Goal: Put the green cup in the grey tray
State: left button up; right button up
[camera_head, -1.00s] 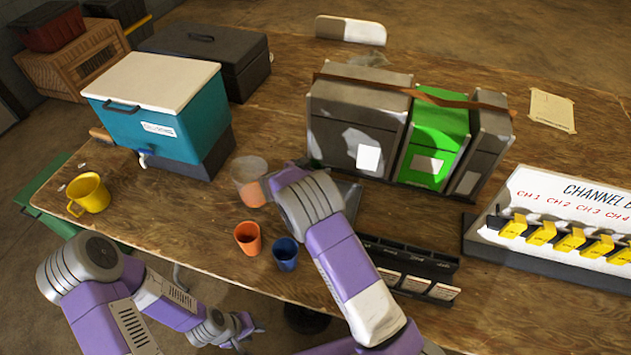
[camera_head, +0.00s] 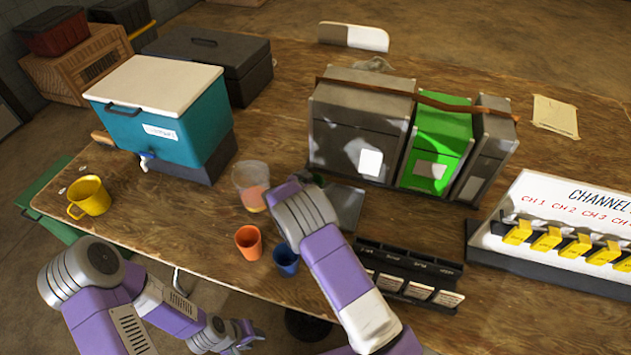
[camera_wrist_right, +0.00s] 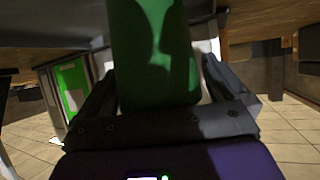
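The green cup (camera_wrist_right: 155,55) shows in the right wrist view, between the two fingers of my right gripper (camera_wrist_right: 160,95), which look closed on its sides.
An orange cup (camera_head: 248,242) and a blue cup (camera_head: 286,261) stand left of my right arm, with a clear cup (camera_head: 250,186) behind. A yellow mug (camera_head: 90,196) is far left. A black labelled rack (camera_head: 410,268) lies right of the arm; grey and green boxes (camera_head: 437,150) stand behind the tray.

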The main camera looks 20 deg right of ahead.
jog(key=shift+r, duration=0.2)
jog(key=p+v, duration=0.2)
jog(key=v, duration=1)
